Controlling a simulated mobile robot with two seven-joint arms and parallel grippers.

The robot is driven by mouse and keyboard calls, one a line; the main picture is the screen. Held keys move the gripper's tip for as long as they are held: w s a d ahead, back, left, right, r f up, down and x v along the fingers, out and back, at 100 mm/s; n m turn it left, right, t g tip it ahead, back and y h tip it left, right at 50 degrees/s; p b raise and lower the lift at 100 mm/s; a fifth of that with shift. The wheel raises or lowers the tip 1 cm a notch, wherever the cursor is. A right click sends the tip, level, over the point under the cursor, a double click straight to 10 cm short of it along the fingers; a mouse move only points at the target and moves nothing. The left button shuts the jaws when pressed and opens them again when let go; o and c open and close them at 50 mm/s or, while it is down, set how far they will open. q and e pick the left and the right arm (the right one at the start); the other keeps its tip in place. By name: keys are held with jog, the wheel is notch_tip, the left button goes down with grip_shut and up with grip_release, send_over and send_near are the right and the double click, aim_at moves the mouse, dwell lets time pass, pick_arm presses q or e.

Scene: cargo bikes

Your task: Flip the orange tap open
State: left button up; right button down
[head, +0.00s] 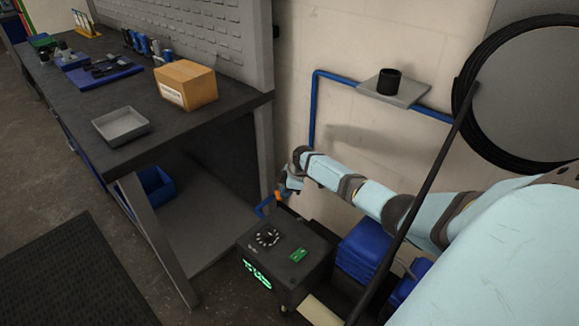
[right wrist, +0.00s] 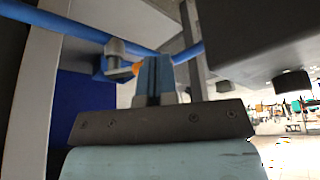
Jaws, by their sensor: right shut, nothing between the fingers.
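The orange tap (head: 278,196) is a small piece on the blue pipe, low on the wall beside the workbench and just behind a dark box. My right gripper (head: 291,186) is right beside the tap in the head view and partly covers the pipe there. In the right wrist view, the shut, empty fingers (right wrist: 156,75) are close to the blue pipe (right wrist: 65,25). Small orange parts of the tap (right wrist: 136,69) show left of the fingers, partly hidden by a grey fitting (right wrist: 120,48). I cannot tell whether the fingers touch the tap. My left gripper is not in view.
The dark box (head: 305,245) with a dial and green lettering stands just below the gripper. The workbench (head: 60,110) fills the left, with a cardboard box (head: 186,84) and grey tray (head: 121,126). Blue crates (head: 362,250) and a black pole (head: 420,190) are at the right.

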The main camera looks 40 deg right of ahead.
jog(key=a+m+p, duration=0.1)
jog(key=m+p, duration=0.1)
jog(key=w+a+m+t+h+p, duration=0.1)
jog(key=m+p, duration=0.1)
jog(key=shift+a+r+m, duration=0.2)
jog(key=shift+a+m, duration=0.1)
jog(key=shift+a, duration=0.1)
pick_arm(q)
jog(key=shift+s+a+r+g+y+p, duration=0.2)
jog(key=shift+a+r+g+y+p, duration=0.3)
jog(key=shift+p, duration=0.3)
pick_arm(e)
jog(key=m, duration=0.1)
jog(key=w+a+m+h, duration=0.1)
jog(key=m, duration=0.1)
jog(key=shift+w+a+f+t, duration=0.15)
jog(key=shift+f+t, duration=0.1)
jog(key=shift+t, duration=0.05)
pick_arm(q)
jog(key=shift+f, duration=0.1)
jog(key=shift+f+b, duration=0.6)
jog(key=shift+b, duration=0.05)
pick_arm(e)
jog(key=shift+w+d, duration=0.4)
jog(key=shift+d, duration=0.25)
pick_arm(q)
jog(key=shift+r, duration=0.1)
